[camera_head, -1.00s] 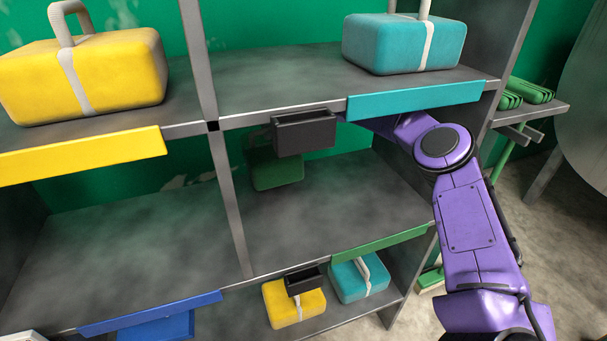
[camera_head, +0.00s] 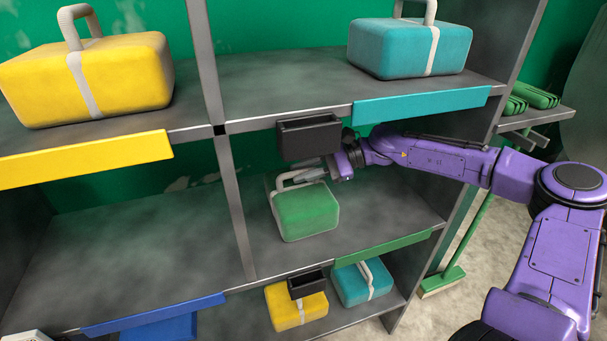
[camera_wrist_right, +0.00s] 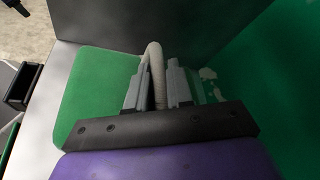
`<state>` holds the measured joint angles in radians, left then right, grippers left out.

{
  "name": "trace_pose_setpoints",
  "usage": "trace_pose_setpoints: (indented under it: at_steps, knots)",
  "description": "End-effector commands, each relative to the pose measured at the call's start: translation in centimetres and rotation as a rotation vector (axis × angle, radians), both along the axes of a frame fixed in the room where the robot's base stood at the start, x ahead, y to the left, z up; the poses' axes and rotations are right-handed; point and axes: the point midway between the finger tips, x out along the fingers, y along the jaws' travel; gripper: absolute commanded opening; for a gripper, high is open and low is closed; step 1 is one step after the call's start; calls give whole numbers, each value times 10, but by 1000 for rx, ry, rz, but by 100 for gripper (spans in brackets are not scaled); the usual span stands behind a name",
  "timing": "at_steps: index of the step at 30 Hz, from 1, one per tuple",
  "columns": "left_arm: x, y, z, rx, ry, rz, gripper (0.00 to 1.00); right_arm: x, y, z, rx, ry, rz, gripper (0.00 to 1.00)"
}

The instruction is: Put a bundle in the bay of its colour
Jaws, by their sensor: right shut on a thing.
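A green bundle (camera_head: 306,212) with a pale handle is in the right-hand middle bay, whose front edge carries a green strip (camera_head: 382,246). My right gripper (camera_head: 297,180) is shut on its handle, its arm reaching in from the right. In the right wrist view the green bundle (camera_wrist_right: 95,88) lies beyond the fingers (camera_wrist_right: 157,85), which sit either side of the pale handle. The bundle looks roughly upright, at or just above the shelf; I cannot tell if it touches. My left gripper is not in view.
A yellow bundle (camera_head: 90,80) sits above the yellow strip (camera_head: 85,160), and a teal bundle (camera_head: 408,48) above the teal strip (camera_head: 422,105). A black bin (camera_head: 309,137) hangs at the upper shelf edge. The bay above the blue strip (camera_head: 155,313) is clear. Yellow (camera_head: 290,308) and teal (camera_head: 362,284) bundles stand below.

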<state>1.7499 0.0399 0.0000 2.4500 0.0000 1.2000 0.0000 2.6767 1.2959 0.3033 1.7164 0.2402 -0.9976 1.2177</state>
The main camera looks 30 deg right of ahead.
Motion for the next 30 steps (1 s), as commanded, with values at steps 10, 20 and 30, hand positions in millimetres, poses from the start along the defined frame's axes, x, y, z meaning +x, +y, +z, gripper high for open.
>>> trace_pose_setpoints:
  at_steps: [10, 20, 30]
  knots:
    - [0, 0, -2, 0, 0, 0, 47, 0, 0, -8, -2, 0, 1, 46]
    - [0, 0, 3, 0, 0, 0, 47, -2, -6, -1, 0, -5, -1, 46]
    - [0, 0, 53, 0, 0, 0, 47, -25, -51, 25, 7, -3, 2, 46]
